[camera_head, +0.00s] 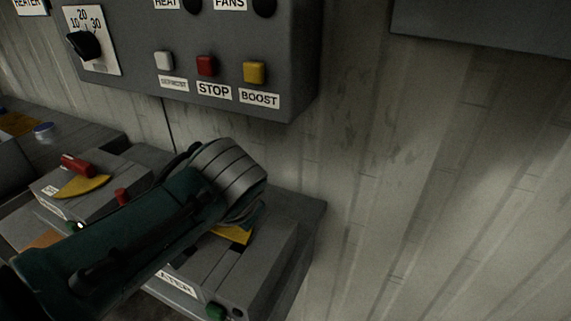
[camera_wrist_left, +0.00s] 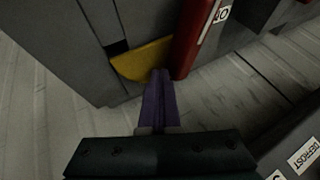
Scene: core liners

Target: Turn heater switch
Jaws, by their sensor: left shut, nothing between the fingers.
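The heater switch box (camera_head: 262,262) is grey, with a label partly covered so that only "ATER" reads. Its yellow plate (camera_head: 233,234) shows at the edge of my left arm, which hides the lever in the head view. In the left wrist view the red lever (camera_wrist_left: 196,38) stands at the top, with a white label reading "ON" upside down. The yellow plate (camera_wrist_left: 142,60) lies to its left. My left gripper (camera_wrist_left: 160,74) has its purple fingers shut and empty, beside the lever's lower end and over the plate's edge. I cannot tell if they touch the lever. My right gripper is not seen.
A grey control panel (camera_head: 225,60) with a dial and white, red and yellow buttons hangs on the wall above. A second switch box (camera_head: 100,203) with a red lever (camera_head: 77,165) stands left.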

